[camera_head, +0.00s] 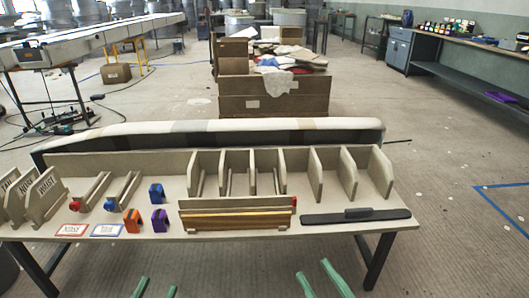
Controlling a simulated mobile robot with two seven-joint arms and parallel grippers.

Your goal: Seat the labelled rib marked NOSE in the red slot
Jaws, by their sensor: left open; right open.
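Several beige ribs with dark lettering stand upright in a row at the table's left end. The middle one (28,197) seems to read NOSE, but the small lettering is hard to be sure of. Right of them are two slanted, rail-like slots, one with a red end (90,192) and one with a blue end (124,192). No rib shows in either. My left gripper (156,287) and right gripper (320,279) show only as green fingertips at the bottom edge. Both are open and empty, in front of the table and apart from everything.
The table (240,228) also holds red-bordered (72,230) and blue-bordered (106,230) cards, blue (156,193), orange (132,220) and purple (160,219) blocks, wooden strips (235,217) and a dark bar tool (356,216). Upright beige panels (270,172) line the back. A long mould (220,135) lies behind.

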